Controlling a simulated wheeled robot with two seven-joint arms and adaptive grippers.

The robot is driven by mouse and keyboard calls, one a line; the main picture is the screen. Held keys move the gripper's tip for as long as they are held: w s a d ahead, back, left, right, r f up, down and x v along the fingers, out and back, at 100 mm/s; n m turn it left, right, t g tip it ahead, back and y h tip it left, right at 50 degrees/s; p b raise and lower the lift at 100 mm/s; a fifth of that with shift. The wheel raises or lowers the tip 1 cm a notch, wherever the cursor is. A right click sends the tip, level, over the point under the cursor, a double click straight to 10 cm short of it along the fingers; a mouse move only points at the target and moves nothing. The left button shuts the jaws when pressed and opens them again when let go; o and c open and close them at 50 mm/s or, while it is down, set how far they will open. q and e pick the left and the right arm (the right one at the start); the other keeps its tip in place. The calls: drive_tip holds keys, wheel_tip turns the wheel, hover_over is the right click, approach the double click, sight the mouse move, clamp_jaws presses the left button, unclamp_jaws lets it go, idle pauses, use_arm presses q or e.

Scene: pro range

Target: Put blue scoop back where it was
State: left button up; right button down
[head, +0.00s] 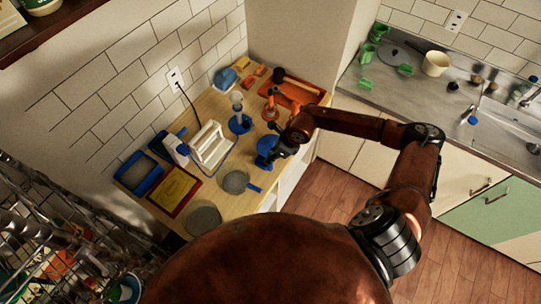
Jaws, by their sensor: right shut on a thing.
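My right gripper (277,142) reaches in from the right, over the front edge of the wooden counter (224,183). It is shut on a blue thing, which looks like the blue scoop (264,146), at the counter's right part. The gripper's dark fingers and wrist hide part of it. I cannot tell whether the scoop touches the counter or is held just above it. My left gripper is not in view.
A blue-based stand (239,122) and an orange tool (271,104) stand close behind the gripper. An orange tray (300,91) lies at the back right. A white rack (211,148), a yellow tray (174,190) and grey round pads lie left. A steel sink counter (420,85) is at right.

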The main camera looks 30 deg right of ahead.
drive_tip(key=c, duration=1.7)
unclamp_jaws()
drive_tip(key=shift+r, duration=0.15)
drive_tip(key=shift+b+v, duration=1.1)
drive_tip(key=shift+v, duration=4.8)
drive_tip(key=shift+d, duration=0.1)
